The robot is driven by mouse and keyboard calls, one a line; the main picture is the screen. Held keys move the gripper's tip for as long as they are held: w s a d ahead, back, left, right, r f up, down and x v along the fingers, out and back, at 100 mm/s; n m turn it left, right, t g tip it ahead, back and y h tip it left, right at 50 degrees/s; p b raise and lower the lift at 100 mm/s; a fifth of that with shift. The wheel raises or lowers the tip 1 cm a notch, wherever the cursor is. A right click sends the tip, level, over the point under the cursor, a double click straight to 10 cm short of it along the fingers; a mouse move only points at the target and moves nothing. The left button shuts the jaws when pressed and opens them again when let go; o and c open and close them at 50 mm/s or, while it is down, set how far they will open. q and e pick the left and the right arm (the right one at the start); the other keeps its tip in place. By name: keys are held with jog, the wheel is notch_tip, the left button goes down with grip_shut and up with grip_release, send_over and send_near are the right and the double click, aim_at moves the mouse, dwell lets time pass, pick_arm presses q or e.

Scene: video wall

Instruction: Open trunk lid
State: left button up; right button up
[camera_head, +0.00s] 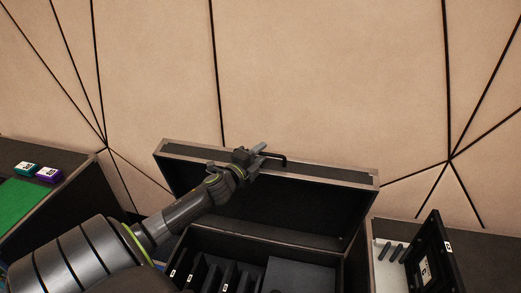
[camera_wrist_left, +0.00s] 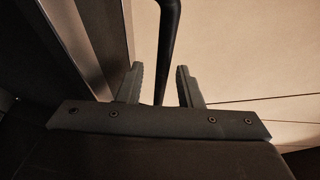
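The black trunk lid (camera_head: 310,208) stands raised at the back of the trunk (camera_head: 352,262), with its dark inner side facing me. A black bar handle (camera_head: 279,157) sits at the lid's upper edge. My left gripper (camera_head: 259,158) reaches across the front of the lid to this handle. In the left wrist view the two fingers of my left gripper (camera_wrist_left: 160,82) are apart, and the handle bar (camera_wrist_left: 168,45) runs between them with gaps on both sides. My right gripper is not in view.
The open trunk holds several dark upright slabs (camera_head: 213,277) with white labels. At left, a table with a green mat (camera_head: 25,205) bears a teal box (camera_head: 26,168) and a purple box (camera_head: 48,174). At right stands a case with a raised black panel (camera_head: 432,258). A beige wall (camera_head: 320,80) is behind.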

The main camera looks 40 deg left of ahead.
pick_arm(q)
jog(key=shift+w, duration=0.35)
grip_shut()
jog(key=shift+s, duration=0.1)
